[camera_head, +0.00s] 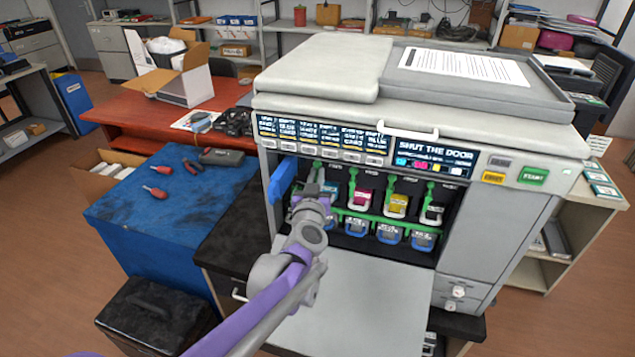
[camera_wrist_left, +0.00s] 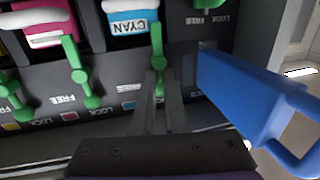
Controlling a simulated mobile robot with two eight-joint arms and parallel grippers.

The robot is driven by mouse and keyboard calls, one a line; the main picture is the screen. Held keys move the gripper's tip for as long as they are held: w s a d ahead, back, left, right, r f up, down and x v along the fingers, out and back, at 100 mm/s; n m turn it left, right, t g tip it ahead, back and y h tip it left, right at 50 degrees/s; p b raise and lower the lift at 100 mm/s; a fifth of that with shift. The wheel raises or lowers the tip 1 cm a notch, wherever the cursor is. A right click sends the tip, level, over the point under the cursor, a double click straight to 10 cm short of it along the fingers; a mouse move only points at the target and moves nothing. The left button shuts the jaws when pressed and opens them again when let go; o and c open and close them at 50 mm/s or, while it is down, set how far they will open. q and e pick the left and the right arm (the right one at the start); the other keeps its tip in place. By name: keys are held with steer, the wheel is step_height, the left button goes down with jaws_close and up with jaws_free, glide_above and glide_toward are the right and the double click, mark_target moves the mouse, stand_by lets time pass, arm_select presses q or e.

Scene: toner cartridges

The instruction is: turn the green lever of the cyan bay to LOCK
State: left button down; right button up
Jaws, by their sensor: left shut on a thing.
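The cyan cartridge (camera_wrist_left: 130,24) sits in its bay, its CYAN label upside down in the left wrist view. The green lever (camera_wrist_left: 157,45) of the cyan bay is beside it and stands nearly upright in that view. My left gripper (camera_wrist_left: 160,98) is shut on the lever's end, between its fingertips. In the head view my left gripper (camera_head: 311,190) reaches into the printer's open front at the leftmost bay and hides part of it. Whether the lever points at FREE or LOCK is unclear. My right gripper is not in view.
The blue handled part (camera_wrist_left: 250,100) stands close beside the gripper. The magenta bay's lever (camera_wrist_left: 75,70) is on the other side. The open printer door (camera_head: 365,300) lies flat below. The printer's display (camera_head: 432,157) reads SHUT THE DOOR. A blue box (camera_head: 150,215) stands left.

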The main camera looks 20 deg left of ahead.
arm_select(q)
steer(key=c, duration=1.2)
jaws_free()
steer(key=s, duration=0.3)
steer(key=s+d, duration=0.1)
steer(key=s, duration=0.3)
steer(key=s+b, duration=0.1)
steer(key=s, duration=0.2)
steer(key=shift+s+d+r, duration=0.2)
steer(key=shift+s+d, duration=0.15)
